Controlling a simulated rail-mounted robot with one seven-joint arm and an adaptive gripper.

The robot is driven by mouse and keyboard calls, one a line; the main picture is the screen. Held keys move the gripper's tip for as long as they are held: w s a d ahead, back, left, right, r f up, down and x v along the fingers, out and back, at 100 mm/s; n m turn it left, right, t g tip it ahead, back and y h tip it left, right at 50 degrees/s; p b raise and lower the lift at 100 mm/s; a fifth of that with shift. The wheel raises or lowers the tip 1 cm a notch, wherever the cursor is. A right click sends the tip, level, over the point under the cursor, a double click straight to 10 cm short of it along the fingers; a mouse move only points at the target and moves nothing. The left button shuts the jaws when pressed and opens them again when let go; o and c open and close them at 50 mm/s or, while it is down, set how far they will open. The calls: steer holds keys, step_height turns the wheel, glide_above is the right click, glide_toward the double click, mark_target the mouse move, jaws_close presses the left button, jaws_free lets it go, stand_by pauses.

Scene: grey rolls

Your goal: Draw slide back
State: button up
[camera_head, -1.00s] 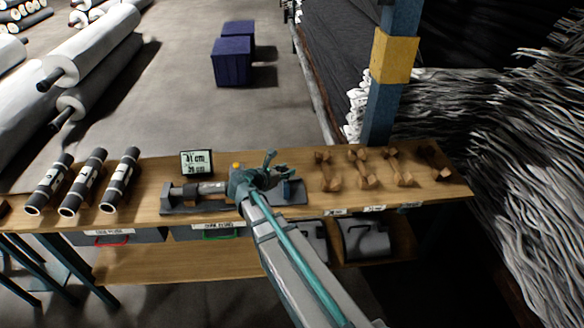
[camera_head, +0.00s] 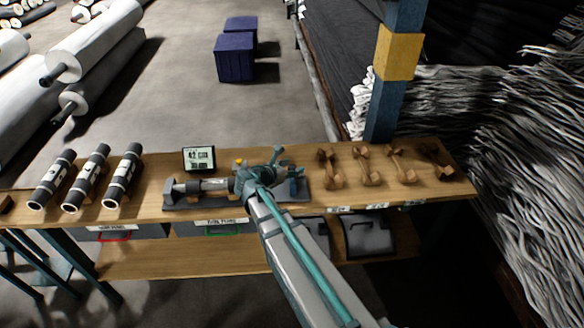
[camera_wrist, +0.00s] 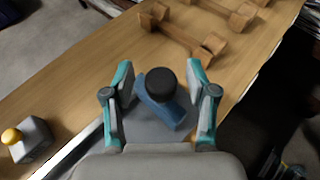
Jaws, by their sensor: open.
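A grey measuring bench (camera_head: 182,206) lies along the wooden table, with a grey and brown cylinder (camera_head: 215,184) on its left part. At its right end stands a blue handle (camera_head: 296,184), which I take for the slide's grip. My gripper (camera_head: 277,160) is over the right part of the bench and hides much of it. In the wrist view, my gripper (camera_wrist: 159,72) is open, one finger on each side of the blue handle (camera_wrist: 157,108) with its round black top (camera_wrist: 160,84). A gap shows on both sides. A small display (camera_head: 199,159) stands behind the bench; its upper line seems to read 42 cm.
Several brown dumbbell-shaped pieces (camera_head: 366,167) lie right of the bench. A yellow button (camera_wrist: 12,136) on a grey box is near the bench. A blue post (camera_head: 384,112) rises behind the table.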

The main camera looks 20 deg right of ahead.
steer(key=v, duration=1.1)
steer(key=shift+s+a, duration=0.2)
steer(key=shift+a, duration=0.2)
steer(key=s+a+f+m+g+y, duration=0.1)
steer(key=s+f+m+g+y, duration=0.1)
steer(key=s+f+m, duration=0.45)
steer(key=s+a+f+m+g+y, duration=0.1)
steer(key=s+f+m+g+y, duration=0.2)
steer(key=f, duration=0.7)
steer(key=s+a+f+m+g+y, duration=0.1)
steer(key=s+f+m+y, duration=0.1)
steer(key=s+f+m, duration=0.55)
steer(key=s+f+m+g+y, duration=0.2)
steer(key=s+f+m+g, duration=0.1)
steer(key=s+f, duration=0.6)
steer(key=s+a+f+m+g+y+b, duration=0.1)
steer(key=s+f+m+g+y, duration=0.1)
steer(key=s+f, duration=0.7)
steer(key=s+m+g, duration=0.1)
steer(key=s+g, duration=0.1)
steer(key=s, duration=0.6)
steer(key=shift+s+a+f+m+y, duration=0.2)
steer(key=shift+s+m+y, duration=0.1)
steer(key=shift+s+y, duration=0.1)
